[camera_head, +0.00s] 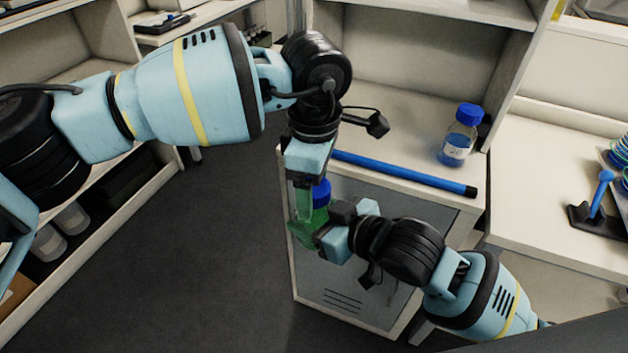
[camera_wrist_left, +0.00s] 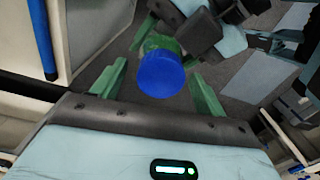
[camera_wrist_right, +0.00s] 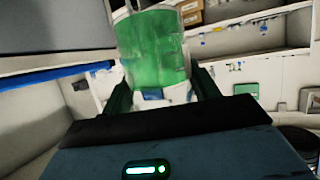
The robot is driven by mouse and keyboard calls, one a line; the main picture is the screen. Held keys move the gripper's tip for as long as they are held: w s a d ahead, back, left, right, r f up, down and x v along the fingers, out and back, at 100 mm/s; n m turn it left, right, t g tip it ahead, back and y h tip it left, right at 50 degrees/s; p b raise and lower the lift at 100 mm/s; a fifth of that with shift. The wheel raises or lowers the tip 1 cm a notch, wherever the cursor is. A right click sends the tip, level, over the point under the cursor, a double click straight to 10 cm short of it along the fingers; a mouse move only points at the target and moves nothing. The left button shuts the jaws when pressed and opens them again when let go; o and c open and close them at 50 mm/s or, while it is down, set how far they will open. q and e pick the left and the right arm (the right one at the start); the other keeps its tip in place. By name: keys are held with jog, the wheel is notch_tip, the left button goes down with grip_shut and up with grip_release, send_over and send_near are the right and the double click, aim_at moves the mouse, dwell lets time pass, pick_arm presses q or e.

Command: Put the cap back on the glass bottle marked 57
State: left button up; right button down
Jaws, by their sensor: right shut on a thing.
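The glass bottle with green liquid (camera_head: 318,217) is held off the floor in front of the cabinet, between the fingers of my right gripper (camera_head: 318,238). It also fills the upper middle of the right wrist view (camera_wrist_right: 153,48), with a pale label low on it; no number is readable. The blue cap (camera_head: 321,192) is at the bottle's top end; whether it is seated on the neck I cannot tell. My left gripper (camera_head: 308,205) points down beside the cap. In the left wrist view its open fingers stand either side of the cap (camera_wrist_left: 161,76), with gaps.
Another blue-capped bottle (camera_head: 457,137) stands on the counter at right. A blue bar (camera_head: 405,173) runs along the cabinet's top edge, close to both grippers. The floor at left is clear.

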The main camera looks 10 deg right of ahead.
pick_arm(q)
jog(key=shift+r, duration=0.1)
pick_arm(e)
jog(key=shift+r, duration=0.1)
pick_arm(q)
notch_tip(320, 180, up, 12)
dwell(0.5)
jog(key=shift+d, duration=0.1)
dwell(0.5)
